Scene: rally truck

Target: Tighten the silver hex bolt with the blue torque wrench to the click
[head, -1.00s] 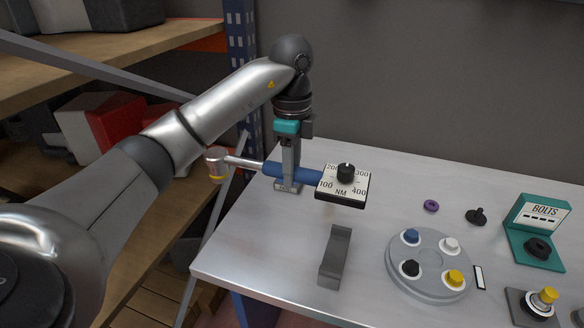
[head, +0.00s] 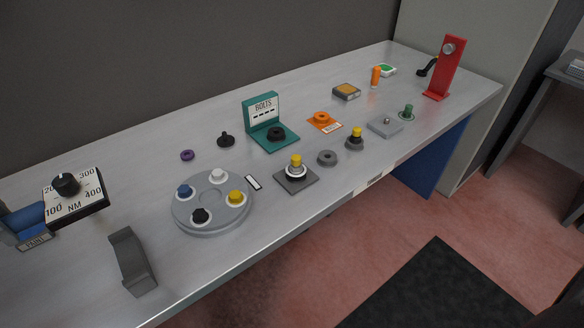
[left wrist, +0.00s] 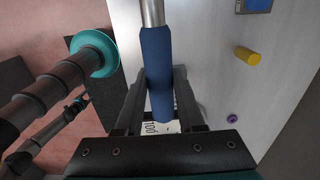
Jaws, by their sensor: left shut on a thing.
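In the left wrist view my left gripper (left wrist: 158,100) is shut around the blue handle (left wrist: 155,65), and a silver shaft runs off the top. A small silver bolt (head: 387,121) stands on a grey plate (head: 378,129) at the right of the bench, well apart from the wrench. Its hex shape is too small to make out.
Between wrench and silver bolt stand a grey bracket (head: 130,262), a round tray (head: 205,222) of coloured bolts, a teal BOLTS stand (head: 263,112), and a yellow-topped bolt on a plate (head: 310,182). A red stand (head: 446,70) is at the far right. The bench's back left is fairly clear.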

